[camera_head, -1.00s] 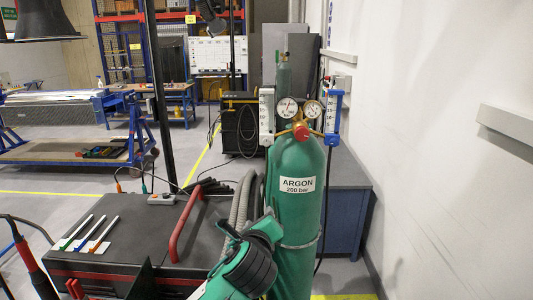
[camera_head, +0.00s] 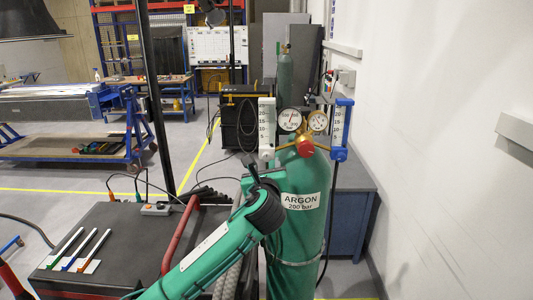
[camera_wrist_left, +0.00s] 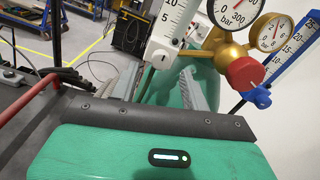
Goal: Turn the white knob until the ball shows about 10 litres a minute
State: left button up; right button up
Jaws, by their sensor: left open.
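The white knob (camera_head: 266,154) is at the foot of the white flowmeter (camera_head: 266,122), left of the gauges on the green argon cylinder (camera_head: 300,235). In the left wrist view the white flowmeter (camera_wrist_left: 173,22) leans across the top, with its knob (camera_wrist_left: 158,56) at its lower end. My left gripper (camera_head: 262,170) is open and empty, just below the knob in the head view. In the left wrist view its fingers (camera_wrist_left: 163,76) stand on either side of the line to the knob; I cannot tell whether they touch it. The ball cannot be made out. My right gripper is not in view.
A blue flowmeter (camera_head: 341,128) stands on the right of the brass regulator with its red knob (camera_head: 305,147) and two gauges. A black welding cart top (camera_head: 110,235) with coloured rods is at the left. A white wall (camera_head: 440,180) closes the right side.

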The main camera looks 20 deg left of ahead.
aim_at(267, 158)
pick_arm(q)
jog(key=shift+p+x, duration=0.4)
jog(key=shift+x, duration=0.75)
jog(key=shift+w+r, duration=0.2)
jog(key=shift+w, duration=0.15)
jog(key=shift+w+a, duration=0.15)
jog(key=shift+w, duration=0.1)
jog(key=shift+w+a+f, duration=0.1)
jog(key=shift+w+f, duration=0.05)
jog(key=shift+w, duration=0.05)
jog(key=shift+s, duration=0.1)
jog(key=shift+c, duration=1.4)
jog(key=c, duration=0.7)
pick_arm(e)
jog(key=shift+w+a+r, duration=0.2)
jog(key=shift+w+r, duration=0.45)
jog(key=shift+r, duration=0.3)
